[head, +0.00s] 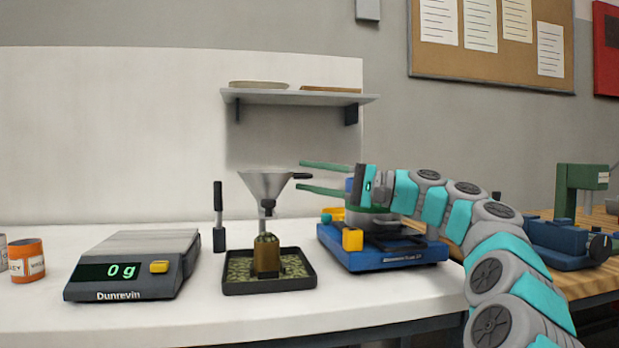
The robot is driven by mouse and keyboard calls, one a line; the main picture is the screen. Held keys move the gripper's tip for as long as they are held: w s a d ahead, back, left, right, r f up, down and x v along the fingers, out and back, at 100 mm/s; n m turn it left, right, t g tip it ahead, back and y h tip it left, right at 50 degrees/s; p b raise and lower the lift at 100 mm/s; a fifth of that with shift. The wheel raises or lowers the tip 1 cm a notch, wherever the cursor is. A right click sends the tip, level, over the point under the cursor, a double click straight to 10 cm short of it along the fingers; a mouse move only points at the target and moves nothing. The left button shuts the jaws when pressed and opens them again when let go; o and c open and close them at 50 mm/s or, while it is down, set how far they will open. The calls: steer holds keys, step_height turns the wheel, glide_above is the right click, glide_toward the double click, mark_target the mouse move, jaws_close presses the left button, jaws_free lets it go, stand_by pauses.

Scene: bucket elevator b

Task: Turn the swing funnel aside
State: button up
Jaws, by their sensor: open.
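The swing funnel (268,184) is a silver metal cone. Its spout points down above a small brown and olive vessel (266,256) in a dark tray (270,287). A short black handle (302,176) sticks out from the right of the funnel's rim. My gripper (312,177) is open, with two green fingers pointing left, one above and one below the handle's level. The fingertips are close to the handle's end; whether they touch it, I cannot tell.
A scale (136,264) reading 0 g stands left of the tray, with a black upright lever (218,215) between them. A shelf (298,97) hangs above.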

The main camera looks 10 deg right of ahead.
steer(key=shift+w+a, duration=0.1)
steer(key=shift+a, duration=0.1)
steer(key=shift+r, duration=0.1)
steer(key=shift+c, duration=0.4)
jaws_close()
stand_by(0.8)
